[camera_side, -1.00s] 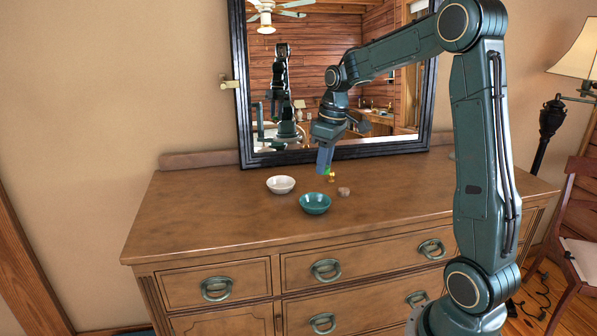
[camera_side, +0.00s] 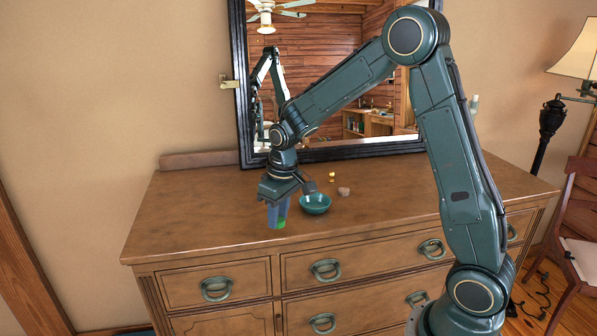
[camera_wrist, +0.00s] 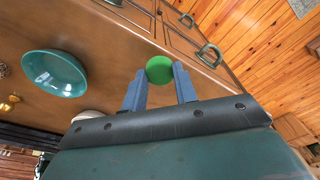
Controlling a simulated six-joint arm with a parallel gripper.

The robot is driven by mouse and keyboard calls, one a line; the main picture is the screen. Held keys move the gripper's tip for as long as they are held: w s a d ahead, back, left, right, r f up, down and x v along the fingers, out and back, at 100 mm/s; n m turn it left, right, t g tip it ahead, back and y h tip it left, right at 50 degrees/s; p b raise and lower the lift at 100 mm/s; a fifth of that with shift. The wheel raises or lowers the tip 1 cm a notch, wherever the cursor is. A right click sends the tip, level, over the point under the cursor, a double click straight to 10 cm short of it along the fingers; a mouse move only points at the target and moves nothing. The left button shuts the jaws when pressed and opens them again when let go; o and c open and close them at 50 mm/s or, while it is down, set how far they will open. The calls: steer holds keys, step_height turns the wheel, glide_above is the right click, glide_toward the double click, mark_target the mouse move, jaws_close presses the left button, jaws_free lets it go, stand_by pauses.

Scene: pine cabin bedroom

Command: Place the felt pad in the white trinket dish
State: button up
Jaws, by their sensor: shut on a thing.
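The felt pad is a green disc (camera_wrist: 159,69) between my gripper's two blue fingers (camera_wrist: 160,82). In the side view, my gripper (camera_side: 277,223) is shut on the pad (camera_side: 281,224), left of and slightly nearer than the teal bowl. The white trinket dish is hidden behind my gripper and wrist in the side view. A sliver of its white rim (camera_wrist: 87,114) shows in the wrist view, mostly covered by my gripper body. The pad appears above the dresser top and not over the dish; its exact height is hard to tell.
A teal bowl (camera_side: 315,204) stands just right of my gripper. A small brownish lump (camera_side: 343,191) and a small gold item (camera_side: 332,177) lie beyond it. The mirror (camera_side: 345,152) stands at the back. The dresser top (camera_side: 190,210) is clear at left.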

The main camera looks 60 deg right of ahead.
steer(key=shift+m, duration=0.3)
steer(key=w+d+r, duration=0.1)
steer(key=w+d, duration=0.2)
steer(key=w+d+r, duration=0.1)
steer(key=w+d, duration=0.1)
steer(key=d, duration=0.1)
steer(key=w+d+r, duration=0.1)
steer(key=w+d, duration=0.2)
steer(key=shift+w+d, duration=0.15)
steer(key=shift+w, duration=0.15)
steer(key=w+d+r, duration=0.2)
steer(key=w+d, duration=0.2)
steer(key=d, duration=0.6)
steer(key=shift+r+m, duration=0.3)
steer(key=shift+f, duration=0.1)
steer(key=shift+f, duration=3.9)
steer(key=shift+f, duration=0.1)
steer(key=o, duration=0.5)
steer(key=shift+o, duration=0.8)
